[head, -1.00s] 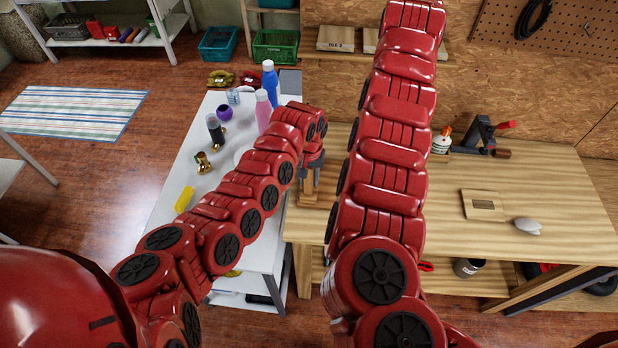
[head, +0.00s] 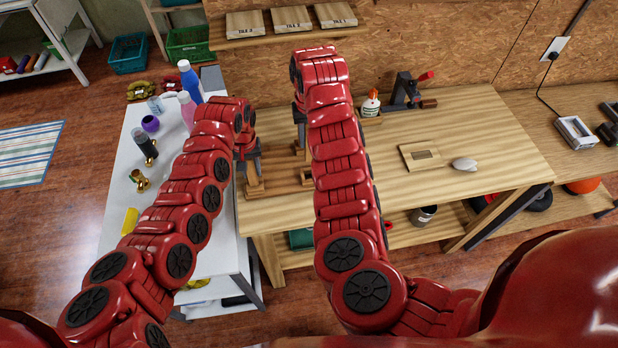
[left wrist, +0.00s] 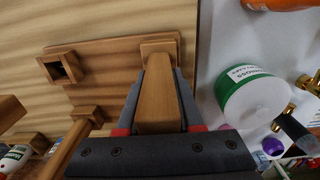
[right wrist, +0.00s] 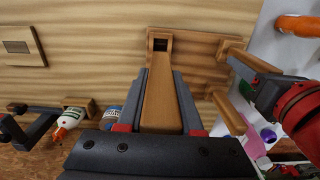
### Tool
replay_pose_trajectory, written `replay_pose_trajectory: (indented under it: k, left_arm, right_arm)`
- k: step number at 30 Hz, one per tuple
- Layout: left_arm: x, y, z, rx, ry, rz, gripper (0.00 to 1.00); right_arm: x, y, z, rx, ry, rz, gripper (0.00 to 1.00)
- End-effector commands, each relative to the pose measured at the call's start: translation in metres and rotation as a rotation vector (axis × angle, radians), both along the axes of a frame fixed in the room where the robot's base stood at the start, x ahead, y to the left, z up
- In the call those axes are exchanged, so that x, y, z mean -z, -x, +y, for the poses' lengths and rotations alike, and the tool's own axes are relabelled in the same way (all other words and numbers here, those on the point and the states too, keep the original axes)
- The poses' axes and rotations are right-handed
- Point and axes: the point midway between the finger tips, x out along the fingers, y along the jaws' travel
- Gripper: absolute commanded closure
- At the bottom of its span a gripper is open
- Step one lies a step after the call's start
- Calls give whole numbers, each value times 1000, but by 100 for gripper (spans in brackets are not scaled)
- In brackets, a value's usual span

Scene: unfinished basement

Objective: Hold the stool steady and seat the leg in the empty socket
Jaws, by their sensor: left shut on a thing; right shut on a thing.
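The stool seat (left wrist: 115,52) lies upside down on the workbench, with legs standing up from corner sockets. My left gripper (head: 249,158) is shut on one standing leg (left wrist: 158,108), whose foot is in its socket. Another fitted leg (left wrist: 72,145) stands nearby. The empty socket (left wrist: 66,68) shows a dark square hole; it also shows in the right wrist view (right wrist: 161,42). My right gripper (head: 300,118) is shut on the loose leg (right wrist: 160,105) and holds it above the seat. In the right wrist view the leg's end points toward the hole, which stays visible beyond it.
A glue bottle (head: 370,103) and a vise (head: 405,95) stand at the bench's back. A wooden block (head: 421,157) and a pale rounded object (head: 464,165) lie to the right. Bottles, including a blue one (head: 190,82), crowd the white table (head: 115,190) at left.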

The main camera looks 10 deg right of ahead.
Motion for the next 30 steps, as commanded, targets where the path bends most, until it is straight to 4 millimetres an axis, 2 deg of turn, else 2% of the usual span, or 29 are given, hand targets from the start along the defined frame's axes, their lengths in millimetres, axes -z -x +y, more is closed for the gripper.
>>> replay_pose_trajectory:
  k: [12,19,24,30]
  left_arm:
    - [0,0,0,0,0,-1,100]
    - [0,0,0,0,0,-1,100]
    - [0,0,0,0,0,-1,100]
    - [0,0,0,1,0,-1,100]
  right_arm:
    - [55,3,0,-17,-1,3,100]
    - [75,3,1,-17,-1,4,100]
    - [100,3,1,-16,-1,3,100]
    - [106,3,1,-17,0,1,100]
